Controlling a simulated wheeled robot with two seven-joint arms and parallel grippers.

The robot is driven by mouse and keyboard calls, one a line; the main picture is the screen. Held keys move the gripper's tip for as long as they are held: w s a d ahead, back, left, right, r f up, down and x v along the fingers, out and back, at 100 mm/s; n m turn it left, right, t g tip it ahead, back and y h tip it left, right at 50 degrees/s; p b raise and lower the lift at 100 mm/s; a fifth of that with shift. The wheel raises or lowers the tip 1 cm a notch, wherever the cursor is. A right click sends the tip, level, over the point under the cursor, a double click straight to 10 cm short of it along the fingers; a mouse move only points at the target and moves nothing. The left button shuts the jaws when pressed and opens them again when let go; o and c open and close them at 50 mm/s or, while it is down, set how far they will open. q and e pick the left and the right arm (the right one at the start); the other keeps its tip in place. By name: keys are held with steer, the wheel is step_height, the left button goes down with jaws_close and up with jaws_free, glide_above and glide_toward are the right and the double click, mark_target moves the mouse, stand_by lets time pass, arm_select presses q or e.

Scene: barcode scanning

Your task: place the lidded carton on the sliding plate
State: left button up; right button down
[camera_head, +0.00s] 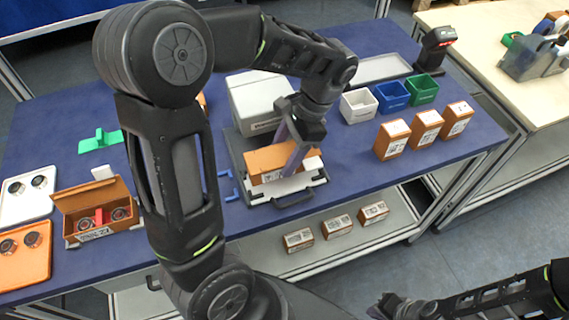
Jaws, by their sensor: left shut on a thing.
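The lidded carton (268,162), brown with a white label on its front, is in my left gripper (292,158), which is shut on it. The carton is over the sliding plate (308,180), a pale plate with a dark front handle, near the table's front edge. I cannot tell whether the carton touches the plate. The gripper fingers hide part of the carton. My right gripper (392,307) is low at the bottom right, away from the table; its jaws are too dark and small to read.
A grey box (258,97) stands behind the plate. White (358,105), blue (391,97) and green (422,89) bins and several brown cartons (392,139) stand to the right. An open brown box (78,199) is at the left. A scanner (436,46) stands at the back right.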

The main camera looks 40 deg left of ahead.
arm_select(q)
step_height(320, 180, down, 4)
steer(key=shift+r, duration=0.2)
steer(key=shift+f, duration=0.15)
steer(key=o, duration=1.4)
steer(key=shift+c, duration=0.2)
